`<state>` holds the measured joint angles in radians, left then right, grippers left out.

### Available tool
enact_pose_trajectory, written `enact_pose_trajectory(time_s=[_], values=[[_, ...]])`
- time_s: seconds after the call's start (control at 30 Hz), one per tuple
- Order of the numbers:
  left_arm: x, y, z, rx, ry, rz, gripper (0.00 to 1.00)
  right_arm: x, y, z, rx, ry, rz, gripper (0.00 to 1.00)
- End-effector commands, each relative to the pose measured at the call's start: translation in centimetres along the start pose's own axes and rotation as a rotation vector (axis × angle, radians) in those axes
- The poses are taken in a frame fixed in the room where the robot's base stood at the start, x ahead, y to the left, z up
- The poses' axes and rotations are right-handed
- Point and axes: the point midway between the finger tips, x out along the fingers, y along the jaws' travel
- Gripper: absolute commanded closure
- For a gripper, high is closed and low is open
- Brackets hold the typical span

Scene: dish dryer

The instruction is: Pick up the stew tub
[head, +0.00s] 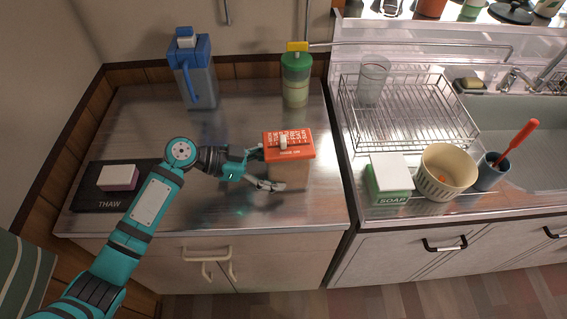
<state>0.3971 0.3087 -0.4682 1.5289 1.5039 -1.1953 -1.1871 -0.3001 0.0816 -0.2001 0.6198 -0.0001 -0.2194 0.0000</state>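A small block with a white top and purple sides (118,177) sits on the black mat marked THAW (88,202) at the left of the steel counter. It looks like a lidded tub; no stew label is readable. My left gripper (270,170) is well to its right, over the counter's middle, with fingers spread and nothing between them. Its upper finger is close to the left edge of an orange day board (300,151) with a white slider; I cannot tell if they touch. My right gripper is not in view.
A blue-capped jug (200,85) and a green bottle with yellow top (296,80) stand at the back. Right are a wire rack (400,130) with a glass (372,78), a soap box (388,185), a cream pot (446,172) and a blue cup (490,175). The counter's front middle is clear.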

Motion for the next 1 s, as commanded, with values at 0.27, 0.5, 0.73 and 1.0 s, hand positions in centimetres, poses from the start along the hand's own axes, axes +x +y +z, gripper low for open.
enact_pose_trajectory(time_s=[0.27,0.5,0.73,1.0], values=[[-0.4,-0.1,-1.1,0.005,0.004,-0.002,0.84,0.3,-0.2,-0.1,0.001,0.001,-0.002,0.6],[-1.4,0.3,-3.5,0.005,0.004,0.0,0.84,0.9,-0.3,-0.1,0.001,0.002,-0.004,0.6],[-1.8,5.0,-3.5,0.004,0.003,0.002,0.84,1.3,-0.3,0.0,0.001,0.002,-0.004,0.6],[-2.5,11.8,-3.9,0.004,0.002,0.002,0.84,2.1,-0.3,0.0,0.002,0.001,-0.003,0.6]])
